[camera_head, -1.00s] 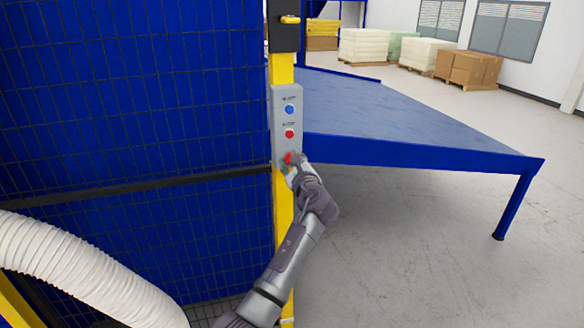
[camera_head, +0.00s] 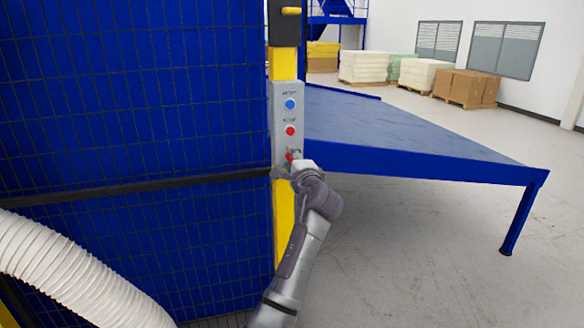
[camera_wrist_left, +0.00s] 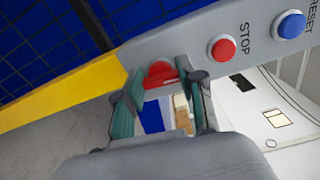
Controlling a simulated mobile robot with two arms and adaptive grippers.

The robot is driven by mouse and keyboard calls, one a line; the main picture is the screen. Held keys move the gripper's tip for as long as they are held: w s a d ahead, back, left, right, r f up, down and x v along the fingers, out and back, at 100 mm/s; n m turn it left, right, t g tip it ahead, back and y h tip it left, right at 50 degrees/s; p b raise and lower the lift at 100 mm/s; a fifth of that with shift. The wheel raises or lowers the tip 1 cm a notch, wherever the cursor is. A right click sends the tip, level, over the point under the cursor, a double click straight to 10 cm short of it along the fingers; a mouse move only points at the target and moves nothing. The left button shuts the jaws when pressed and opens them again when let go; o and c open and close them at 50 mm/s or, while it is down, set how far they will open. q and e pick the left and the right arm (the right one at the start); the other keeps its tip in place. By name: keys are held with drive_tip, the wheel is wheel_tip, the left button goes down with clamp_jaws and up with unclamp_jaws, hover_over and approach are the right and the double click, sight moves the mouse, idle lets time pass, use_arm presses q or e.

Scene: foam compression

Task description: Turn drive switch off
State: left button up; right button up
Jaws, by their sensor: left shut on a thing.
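The grey control box (camera_head: 284,112) is on the yellow post, with a blue button above a red button. The red drive switch (camera_head: 290,155) is at the lower end of the box and partly hidden by my left gripper (camera_head: 292,168). In the left wrist view, the red switch (camera_wrist_left: 160,74) lies between the tips of my left gripper (camera_wrist_left: 163,90), which is shut on it. The fingers stand on either side of the switch. The red button (camera_wrist_left: 222,48), marked STOP, and the blue button (camera_wrist_left: 291,24), marked RESET, are apart from the fingers. My right gripper is not in view.
A blue mesh fence (camera_head: 140,100) is left of the yellow post (camera_head: 285,215). A blue table (camera_head: 400,130) extends to the right behind the box. A white ribbed hose (camera_head: 80,275) crosses the lower left. Floor at the right is open.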

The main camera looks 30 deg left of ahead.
use_arm(q)
drive_tip(key=shift+f+n+b, duration=0.15)
drive_tip(key=shift+n+b, duration=0.2)
drive_tip(key=shift+n, duration=0.15)
drive_tip(key=o, duration=1.2)
drive_tip(key=shift+c, duration=0.2)
drive_tip(key=v, duration=1.2)
